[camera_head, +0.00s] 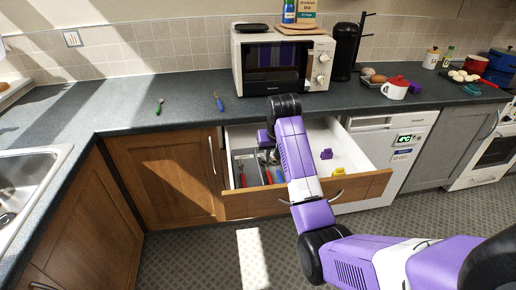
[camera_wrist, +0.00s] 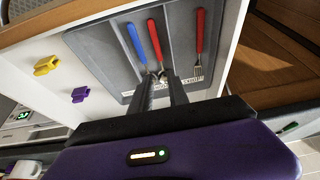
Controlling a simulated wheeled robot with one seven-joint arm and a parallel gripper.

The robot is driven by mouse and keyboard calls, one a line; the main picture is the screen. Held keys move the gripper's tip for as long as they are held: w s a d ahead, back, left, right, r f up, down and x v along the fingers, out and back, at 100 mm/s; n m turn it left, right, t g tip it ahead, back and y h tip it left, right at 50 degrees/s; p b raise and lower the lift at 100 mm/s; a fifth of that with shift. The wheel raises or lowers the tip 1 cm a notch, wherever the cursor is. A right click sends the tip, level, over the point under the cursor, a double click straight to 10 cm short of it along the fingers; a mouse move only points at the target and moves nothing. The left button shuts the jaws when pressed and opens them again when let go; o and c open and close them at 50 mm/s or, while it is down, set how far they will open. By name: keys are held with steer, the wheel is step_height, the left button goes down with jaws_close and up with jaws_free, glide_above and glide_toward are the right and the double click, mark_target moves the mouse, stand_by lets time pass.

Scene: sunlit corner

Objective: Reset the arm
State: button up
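My gripper (camera_wrist: 161,78) points down over the open drawer (camera_head: 240,207). In the wrist view its two dark fingers stand apart with a gap between them, and nothing is held. Its tips overlap the lower part of a grey cutlery tray (camera_wrist: 178,48), close to some cutlery ends; whether they touch is unclear. The tray holds a blue-handled piece (camera_wrist: 136,42), a red-handled piece (camera_wrist: 154,38) and a red-handled fork (camera_wrist: 200,30). In the head view my purple arm reaches across the drawer and largely hides the gripper.
Purple (camera_head: 326,154) and yellow (camera_head: 339,171) small objects lie in the drawer's right part. A microwave (camera_head: 270,65) stands on the counter above. A green-handled piece (camera_head: 159,106) and a blue-handled piece (camera_head: 219,102) lie on the counter.

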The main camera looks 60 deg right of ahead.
steer(key=w+d+r+t+h, duration=0.3)
steer(key=w+r+t+h, duration=0.1)
steer(key=w+r+t, duration=0.15)
steer(key=s+a+f+n+t, duration=0.1)
steer(key=s+a+n+t, duration=0.15)
steer(key=a, duration=0.75)
steer(key=s+a+n+t, duration=0.2)
steer(key=a+t, duration=0.1)
steer(key=a, duration=0.7)
steer(key=s+a+f+n+y, duration=0.1)
steer(key=s+a+n+y, duration=0.4)
steer(key=s+a, duration=2)
steer(key=s+y, duration=0.2)
steer(key=s, duration=0.1)
steer(key=shift+s+a+t+y, duration=0.2)
steer(key=shift+t+y, duration=0.1)
steer(key=shift+t, duration=0.1)
